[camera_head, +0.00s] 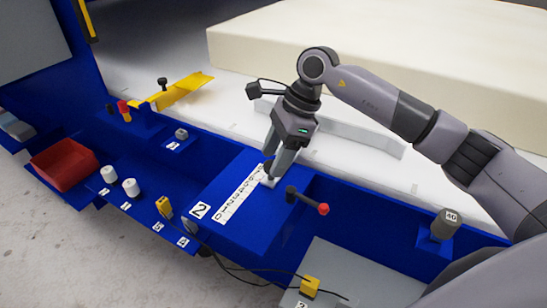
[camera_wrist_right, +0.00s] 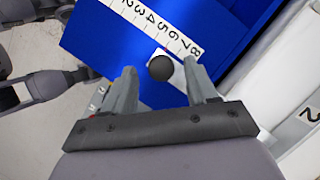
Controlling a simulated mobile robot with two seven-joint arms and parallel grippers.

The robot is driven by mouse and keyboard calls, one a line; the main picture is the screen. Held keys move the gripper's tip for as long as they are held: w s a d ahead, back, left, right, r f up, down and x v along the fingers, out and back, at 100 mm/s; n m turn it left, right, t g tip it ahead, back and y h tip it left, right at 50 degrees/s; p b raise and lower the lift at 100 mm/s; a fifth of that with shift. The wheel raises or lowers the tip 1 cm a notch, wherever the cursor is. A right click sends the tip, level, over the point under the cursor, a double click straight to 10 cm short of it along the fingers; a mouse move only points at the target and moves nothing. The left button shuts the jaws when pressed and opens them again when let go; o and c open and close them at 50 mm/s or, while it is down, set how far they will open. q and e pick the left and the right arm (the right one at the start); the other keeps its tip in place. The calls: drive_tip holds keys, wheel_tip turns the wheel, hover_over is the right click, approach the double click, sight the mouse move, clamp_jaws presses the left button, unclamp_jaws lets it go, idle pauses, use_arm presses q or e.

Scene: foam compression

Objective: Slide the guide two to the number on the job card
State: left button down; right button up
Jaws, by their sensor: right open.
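My right gripper (camera_head: 279,167) is open, pointing down over the far end of a white number scale (camera_head: 240,193) on the blue panel. In the right wrist view its fingers (camera_wrist_right: 162,88) stand on either side of a round black knob (camera_wrist_right: 161,68), with gaps showing. The knob is beside the scale's 6 and 7. A long grey guide bar (camera_head: 350,128) lies on the white table behind the gripper. I cannot make out a job card. My left gripper is not in view.
A yellow guide (camera_head: 182,91) with a black knob lies at left. A lever with a red knob (camera_head: 323,209) is right of the scale. A red bin (camera_head: 65,165), white cylinders and a large cream foam block (camera_head: 400,50) surround the work area.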

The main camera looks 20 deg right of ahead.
drive_tip(key=v, duration=0.5)
drive_tip(key=shift+d+r, duration=0.15)
drive_tip(key=shift+r, duration=0.25)
